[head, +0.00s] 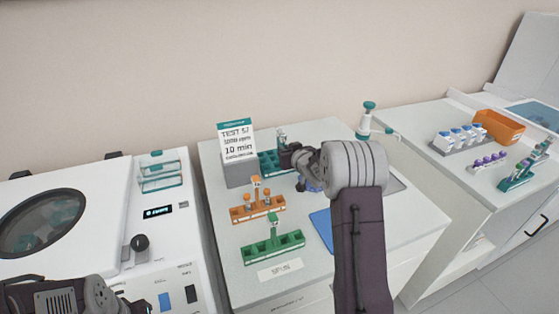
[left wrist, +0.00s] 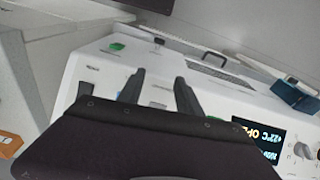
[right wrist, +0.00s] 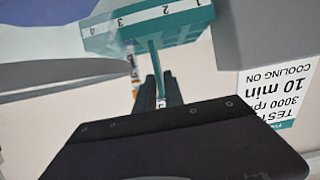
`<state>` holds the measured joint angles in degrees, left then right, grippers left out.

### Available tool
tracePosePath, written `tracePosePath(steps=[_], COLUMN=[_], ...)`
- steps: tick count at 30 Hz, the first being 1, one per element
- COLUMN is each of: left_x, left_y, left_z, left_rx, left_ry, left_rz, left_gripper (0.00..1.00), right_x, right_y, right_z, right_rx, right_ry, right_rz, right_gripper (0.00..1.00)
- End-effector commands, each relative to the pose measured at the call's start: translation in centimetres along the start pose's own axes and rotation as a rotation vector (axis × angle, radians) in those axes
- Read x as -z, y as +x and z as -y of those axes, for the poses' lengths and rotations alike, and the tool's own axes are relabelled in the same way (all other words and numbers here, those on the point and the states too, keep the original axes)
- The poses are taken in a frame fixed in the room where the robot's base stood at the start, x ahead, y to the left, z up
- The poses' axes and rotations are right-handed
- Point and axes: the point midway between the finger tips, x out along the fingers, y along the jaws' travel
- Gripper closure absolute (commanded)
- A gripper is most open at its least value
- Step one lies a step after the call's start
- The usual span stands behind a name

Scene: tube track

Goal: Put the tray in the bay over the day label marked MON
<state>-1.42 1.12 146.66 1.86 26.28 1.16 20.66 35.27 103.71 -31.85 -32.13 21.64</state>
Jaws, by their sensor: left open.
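My right gripper (head: 284,150) is at the back of the middle table, at the handle of a teal numbered tray (head: 268,163). In the right wrist view its fingers (right wrist: 158,88) close around the thin teal handle post, and the tray (right wrist: 150,30) shows numbers along its side. The arm hides part of this tray in the head view. I cannot tell whether it is lifted. My left gripper is only partly seen at the lower left of the head view. In the left wrist view its fingers (left wrist: 158,84) are apart and empty, over the white machine. I can read no MON label.
An orange tray (head: 248,214) and a green tray (head: 262,252) stand in front, with a SPUN label (head: 279,270). A sign (head: 237,142) stands on a grey block. A centrifuge (head: 105,215) is left. The right counter holds an orange bin (head: 499,127) and racks.

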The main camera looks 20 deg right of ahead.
Motion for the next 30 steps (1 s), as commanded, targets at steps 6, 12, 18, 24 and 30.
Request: tracePosePath(steps=[6,12,18,24,30], left_x=[0.0,0.0,0.0,0.0,0.0], left_y=[-0.5,-0.5,-0.5,-0.5,-0.5], left_z=[0.0,0.0,0.0,0.0,0.0], left_rx=[0.0,0.0,0.0,0.0,0.0], left_ry=[0.0,0.0,0.0,0.0,0.0], left_rz=[0.0,0.0,0.0,0.0,0.0], left_gripper=[0.58,0.58,0.58,0.58,0.58], right_x=[0.0,0.0,0.0,0.0,0.0], right_y=[3.6,4.1,4.0,4.0,4.0], right_z=[0.0,0.0,-0.1,-0.1,-0.1], right_rx=[0.001,0.0,0.0,0.0,0.0], right_ry=[-0.001,0.0,0.0,0.0,0.0], right_rz=[0.001,0.0,0.0,-0.001,-0.001], right_gripper=[0.87,0.87,1.0,1.0,1.0])
